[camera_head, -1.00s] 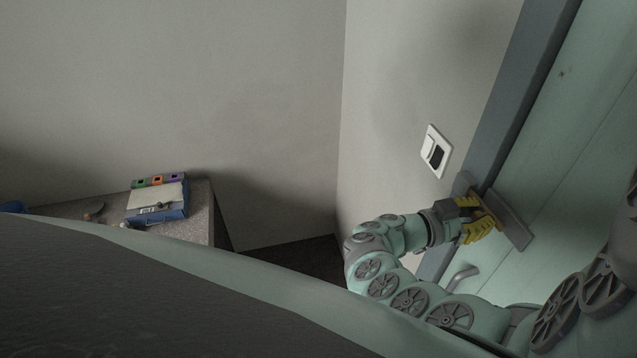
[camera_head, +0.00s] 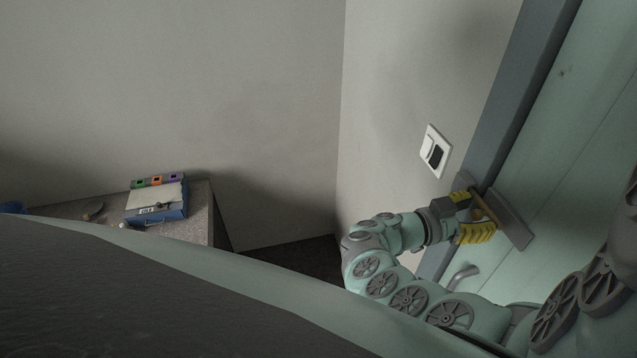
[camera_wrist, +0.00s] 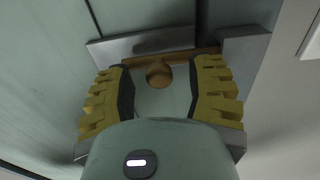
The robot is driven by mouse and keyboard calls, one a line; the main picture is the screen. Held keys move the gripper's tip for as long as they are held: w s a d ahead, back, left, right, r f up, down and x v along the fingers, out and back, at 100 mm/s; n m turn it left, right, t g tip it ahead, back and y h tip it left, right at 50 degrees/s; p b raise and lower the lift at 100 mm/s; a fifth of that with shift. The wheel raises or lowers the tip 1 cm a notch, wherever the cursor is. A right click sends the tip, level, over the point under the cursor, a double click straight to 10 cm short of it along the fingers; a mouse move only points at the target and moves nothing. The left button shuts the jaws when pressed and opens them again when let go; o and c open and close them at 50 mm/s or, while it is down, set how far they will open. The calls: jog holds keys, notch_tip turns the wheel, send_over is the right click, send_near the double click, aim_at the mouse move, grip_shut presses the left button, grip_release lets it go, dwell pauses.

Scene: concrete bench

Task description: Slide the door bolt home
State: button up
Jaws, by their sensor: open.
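The door bolt has a grey plate (camera_wrist: 140,46) on the pale green door (camera_head: 585,150), a brass-coloured bar (camera_wrist: 200,52) and a round knob (camera_wrist: 159,73). A grey keeper (camera_wrist: 243,46) is on the frame side, at the bar's right end in the wrist view. Whether the bar enters the keeper cannot be told. My gripper (camera_wrist: 160,88) is open, its yellow fingers either side of the knob, with gaps on both sides. In the head view my gripper (camera_head: 472,217) is at the bolt plate (camera_head: 510,219) and hides part of the bolt.
A dark door frame (camera_head: 510,100) runs beside the door. A white switch plate (camera_head: 435,151) is on the wall near it. A door handle (camera_head: 463,274) is below the bolt. A bench (camera_head: 198,215) with a blue box (camera_head: 172,213) stands at left.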

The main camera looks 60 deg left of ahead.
jog(key=v, duration=1.1)
jog(key=shift+s+a, duration=0.15)
jog(key=shift+s, duration=0.15)
